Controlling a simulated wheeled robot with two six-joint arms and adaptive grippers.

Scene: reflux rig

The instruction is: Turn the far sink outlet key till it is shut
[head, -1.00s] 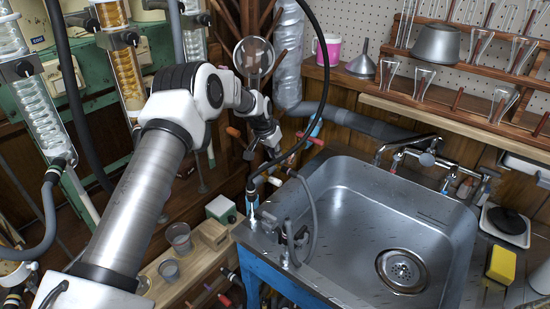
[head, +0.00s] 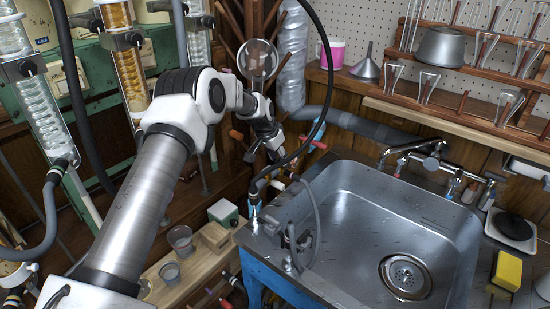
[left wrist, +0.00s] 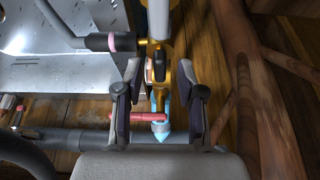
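My left gripper (head: 270,150) is beyond the far left corner of the steel sink (head: 345,195). In the left wrist view its two dark-padded fingers (left wrist: 160,85) are apart. A brass outlet fitting (left wrist: 166,75) with a black part lies between them in the picture. A red lever (left wrist: 124,117) and a pale blue pointed nozzle (left wrist: 161,128) show lower, nearer the palm; the lever points left. I cannot tell which part is the key, or whether a finger touches it. In the head view the gripper partly hides the fitting. My right gripper is out of view.
A grey hose with a pink band (left wrist: 113,42) meets the fitting. A black hose (head: 318,110) curves down close to the gripper. A grey waste pipe (head: 365,127) runs behind the sink. Wooden rods of a rack (left wrist: 240,70) stand close to the right finger.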

